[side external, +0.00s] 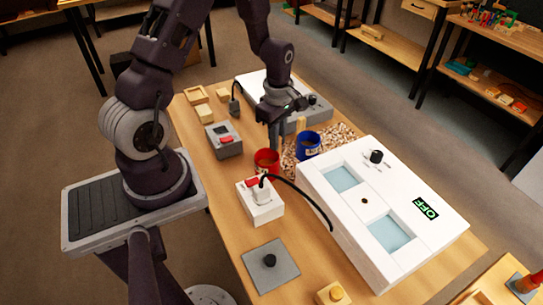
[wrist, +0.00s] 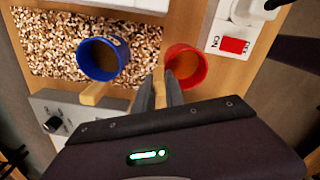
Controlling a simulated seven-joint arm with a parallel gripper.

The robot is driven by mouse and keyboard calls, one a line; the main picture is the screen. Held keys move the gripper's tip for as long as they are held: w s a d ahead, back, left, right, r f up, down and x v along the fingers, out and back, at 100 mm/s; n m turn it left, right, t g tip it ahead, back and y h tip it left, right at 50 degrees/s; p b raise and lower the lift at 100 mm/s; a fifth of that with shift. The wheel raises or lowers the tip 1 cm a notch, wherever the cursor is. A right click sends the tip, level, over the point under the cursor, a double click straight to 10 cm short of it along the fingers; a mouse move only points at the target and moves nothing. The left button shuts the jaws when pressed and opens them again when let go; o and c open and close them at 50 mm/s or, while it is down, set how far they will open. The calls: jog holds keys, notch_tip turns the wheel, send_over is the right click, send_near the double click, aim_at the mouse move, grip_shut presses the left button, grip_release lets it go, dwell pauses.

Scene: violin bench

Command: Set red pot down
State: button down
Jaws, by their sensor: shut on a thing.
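The red pot (side external: 267,163) is upright at the middle of the bench, with brownish contents. In the wrist view the red pot (wrist: 186,65) is just beyond my fingertips, and a wooden handle (wrist: 159,86) runs from its side in between them. My gripper (side external: 276,140) points down behind the pot and is shut on that handle; the gripper also shows in the wrist view (wrist: 160,88). I cannot tell whether the pot's base touches the bench. The blue pot (side external: 307,146) stands to its right on the speckled chip mat (side external: 340,134), its wooden handle (wrist: 95,93) free.
A white socket box with a red switch (side external: 260,200) and black cable is close in front of the red pot. The large white unit reading OFF (side external: 385,205) fills the right. A grey box with a red button (side external: 224,140) is at left. Bare wood lies between.

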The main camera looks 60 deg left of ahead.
notch_tip(320, 180, up, 16)
jog(key=w+a+n, duration=0.4)
jog(key=w+n, duration=0.1)
jog(key=w, duration=0.3)
jog(key=w+a+n, duration=0.3)
jog(key=w+n, duration=0.2)
jog(key=w, duration=0.3)
jog(key=w+d+n, duration=0.4)
jog(key=w, duration=0.3)
notch_tip(320, 180, down, 15)
jog(key=shift+a+f, duration=0.15)
jog(key=shift+a, duration=0.2)
jog(key=shift+f, duration=0.1)
jog(key=c, duration=1.4)
grip_release()
